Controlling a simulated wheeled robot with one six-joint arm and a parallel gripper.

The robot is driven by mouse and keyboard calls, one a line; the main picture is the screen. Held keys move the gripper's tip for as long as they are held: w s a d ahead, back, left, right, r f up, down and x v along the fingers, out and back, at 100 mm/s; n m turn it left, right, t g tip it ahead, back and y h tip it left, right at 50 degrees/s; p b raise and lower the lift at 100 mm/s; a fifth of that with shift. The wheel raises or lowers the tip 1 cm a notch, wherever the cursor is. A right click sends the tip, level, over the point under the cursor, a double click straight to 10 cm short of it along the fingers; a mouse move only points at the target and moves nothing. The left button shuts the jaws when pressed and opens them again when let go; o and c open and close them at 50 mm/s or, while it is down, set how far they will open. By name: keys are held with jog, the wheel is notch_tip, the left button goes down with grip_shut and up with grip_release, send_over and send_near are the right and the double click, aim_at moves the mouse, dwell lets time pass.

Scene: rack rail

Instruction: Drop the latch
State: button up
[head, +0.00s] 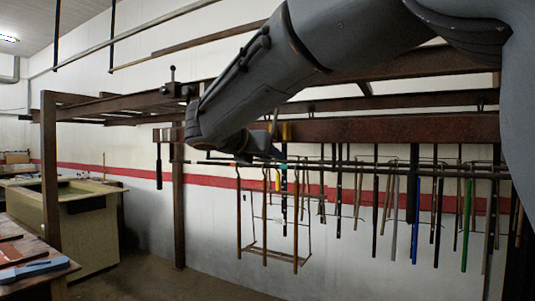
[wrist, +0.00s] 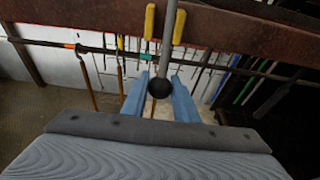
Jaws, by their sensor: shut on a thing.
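The latch shows in the wrist view as a grey lever rod with a black ball knob (wrist: 161,88) at its lower end, against the brown rail and between two yellow pieces (wrist: 149,22). My gripper (wrist: 159,86) has its blue fingers on either side of the knob, shut on it. In the head view my gripper (head: 262,150) is just below the brown rail (head: 400,129), and a short piece of the grey lever (head: 274,122) rises beside the yellow pieces (head: 287,132). The knob is hidden there behind my gripper. The latch's far end is out of the wrist view.
A thin dark bar (head: 350,163) runs below the rail, with many hanging rods (head: 415,220) to the right. A wire frame with brown rods (head: 265,222) hangs under my gripper. A post (head: 179,205) stands left. A greenish tank (head: 88,240) and workbench (head: 30,265) are farther left.

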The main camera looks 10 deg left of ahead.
jog(key=p+x, duration=0.1)
jog(key=x, duration=0.7)
jog(key=shift+r, duration=0.3)
jog(key=shift+w, duration=0.15)
jog(key=o, duration=0.9)
jog(key=shift+s+f+p+v, duration=0.1)
jog(key=shift+f+v, duration=0.15)
jog(key=shift+v, duration=0.9)
jog(key=shift+s+f+p+v, duration=0.15)
jog(key=shift+f+v, duration=0.15)
jog(key=shift+v, duration=0.85)
jog(key=shift+w+f+p+v, duration=0.1)
jog(key=shift+f+v, duration=0.15)
jog(key=shift+v, duration=0.9)
jog(key=shift+f, duration=0.1)
